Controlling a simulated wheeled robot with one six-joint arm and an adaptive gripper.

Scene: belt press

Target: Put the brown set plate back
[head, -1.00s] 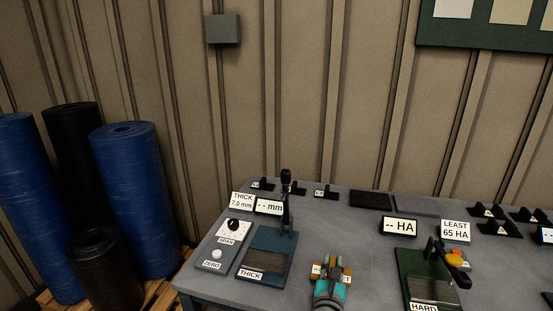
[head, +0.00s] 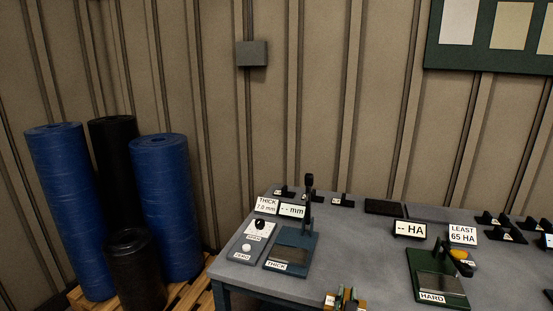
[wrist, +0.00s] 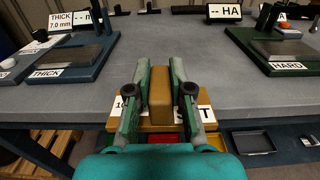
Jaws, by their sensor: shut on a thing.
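My gripper (wrist: 160,72) is shut on the upright brown block of the brown set plate (wrist: 160,98), one green finger on each side. The plate's flat base with a white label ending in "SET" shows below the fingers, partly hidden by them. In the wrist view, it overlaps the grey table's front edge; its height there is hard to tell. In the head view, my gripper and the plate (head: 333,301) are cut off at the bottom edge. The thickness gauge (head: 291,252) stands left of it, and the green hardness stand (head: 437,276) stands right.
The grey table (head: 365,255) is bare between the two gauges. A control box (head: 250,240) and small black holders (head: 343,201) stand left and behind. A dark pad (head: 385,207) lies at the back. Blue rolls (head: 165,205) stand left.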

